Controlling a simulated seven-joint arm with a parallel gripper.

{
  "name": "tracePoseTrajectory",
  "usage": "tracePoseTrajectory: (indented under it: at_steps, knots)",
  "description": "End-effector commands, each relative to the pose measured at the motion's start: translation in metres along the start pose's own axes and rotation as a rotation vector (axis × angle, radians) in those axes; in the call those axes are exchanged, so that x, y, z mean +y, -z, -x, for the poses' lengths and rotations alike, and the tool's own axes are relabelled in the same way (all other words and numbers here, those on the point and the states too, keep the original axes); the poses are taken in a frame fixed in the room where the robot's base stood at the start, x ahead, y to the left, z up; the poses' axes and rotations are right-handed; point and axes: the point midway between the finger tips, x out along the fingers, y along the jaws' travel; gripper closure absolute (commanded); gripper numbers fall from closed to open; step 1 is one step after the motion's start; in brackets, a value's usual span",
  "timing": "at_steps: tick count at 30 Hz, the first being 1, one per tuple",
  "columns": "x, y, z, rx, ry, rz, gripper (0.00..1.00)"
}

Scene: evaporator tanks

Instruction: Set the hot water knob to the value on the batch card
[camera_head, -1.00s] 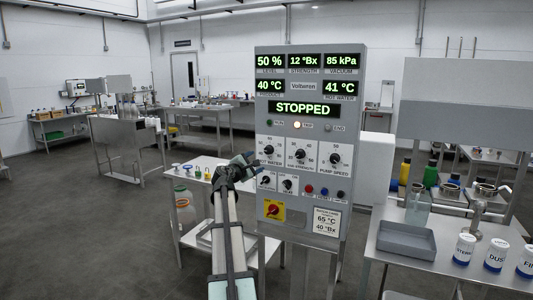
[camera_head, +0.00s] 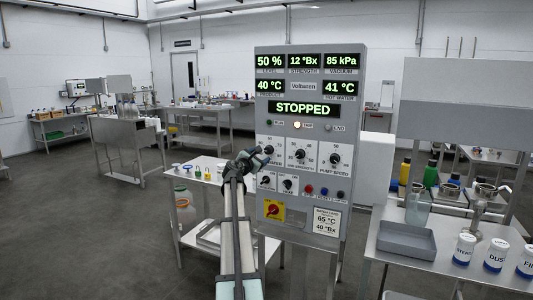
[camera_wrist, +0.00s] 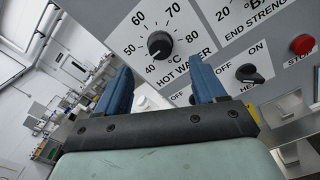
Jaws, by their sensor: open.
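The hot water knob (camera_wrist: 160,45) is a round black knob on a white dial marked 40 to 80 °C. Its white mark points near 40. In the head view the knob (camera_head: 268,150) shows just above my gripper (camera_head: 260,158), which hides part of the dial's label. In the wrist view my gripper (camera_wrist: 160,75) has its two blue fingers apart and empty, with the knob showing between and beyond their tips, apart from them. The batch card (camera_head: 326,221) at the panel's lower right reads 65 °C and 40 °Bx. The hot water display (camera_head: 341,87) reads 41 °C.
The grey panel (camera_head: 360,120) reads STOPPED. Close to the dial are an off/on heat switch (camera_wrist: 249,73), a red stop button (camera_wrist: 302,44) and the end strength knob (camera_head: 300,155). A red-and-yellow switch (camera_head: 273,211) sits lower. A table with a grey tray (camera_head: 406,238) stands right.

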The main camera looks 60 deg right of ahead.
Motion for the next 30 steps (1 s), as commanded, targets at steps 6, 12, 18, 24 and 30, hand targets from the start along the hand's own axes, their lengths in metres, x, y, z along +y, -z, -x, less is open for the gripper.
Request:
tracePoseTrajectory:
  at_steps: [6,12,18,24,30]
  knots:
    - [0.001,0.0,-0.043,0.0,0.002,-0.001,0.3]
    - [0.001,0.0,-0.069,0.0,0.001,-0.001,0.3]
    - [0.0,-0.001,-0.076,0.0,0.001,-0.001,0.3]
    - [0.0,0.0,-0.075,0.0,0.0,-0.001,0.31]
    - [0.0,0.0,-0.075,0.0,0.0,-0.001,0.5]
